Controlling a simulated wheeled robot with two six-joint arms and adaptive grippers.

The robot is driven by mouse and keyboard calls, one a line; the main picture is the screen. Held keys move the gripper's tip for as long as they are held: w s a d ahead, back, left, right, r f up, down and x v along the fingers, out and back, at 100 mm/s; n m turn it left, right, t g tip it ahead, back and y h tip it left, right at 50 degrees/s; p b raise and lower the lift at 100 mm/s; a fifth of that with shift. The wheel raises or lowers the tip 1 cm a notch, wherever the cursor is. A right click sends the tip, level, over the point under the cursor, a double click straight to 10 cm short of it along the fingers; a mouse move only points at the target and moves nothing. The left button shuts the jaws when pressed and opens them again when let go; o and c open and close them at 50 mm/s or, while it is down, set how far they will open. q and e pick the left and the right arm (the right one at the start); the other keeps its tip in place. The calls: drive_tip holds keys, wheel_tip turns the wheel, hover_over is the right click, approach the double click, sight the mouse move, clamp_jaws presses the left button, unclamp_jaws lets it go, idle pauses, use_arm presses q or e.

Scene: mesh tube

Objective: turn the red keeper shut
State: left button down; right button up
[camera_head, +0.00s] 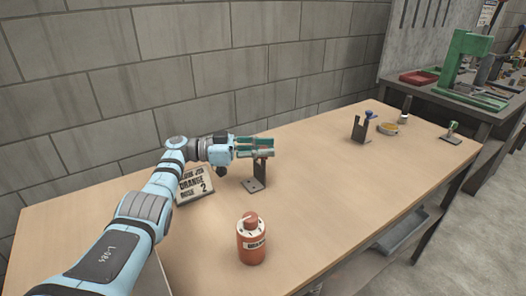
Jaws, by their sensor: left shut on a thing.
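My left gripper (256,146) reaches in from the left, its fingers pointing right at the top of a dark upright stand (260,171) with a flat base on the table. It is shut on a small part there, which the fingers mostly hide. I cannot make out a red keeper or whether it is turned. A second dark forked stand (359,131) stands farther right, with a small blue piece (371,114) at its top. My right gripper is not in view.
A red-orange bottle (252,243) stands at the front of the wooden table (315,190). A yellow ring-shaped item (388,129) and a green-topped piece (453,128) are at the right. The table's right middle is clear.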

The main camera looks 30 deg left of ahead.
use_arm(q)
drive_tip(key=c, duration=1.4)
unclamp_jaws()
wheel_tip(320, 180, up, 10)
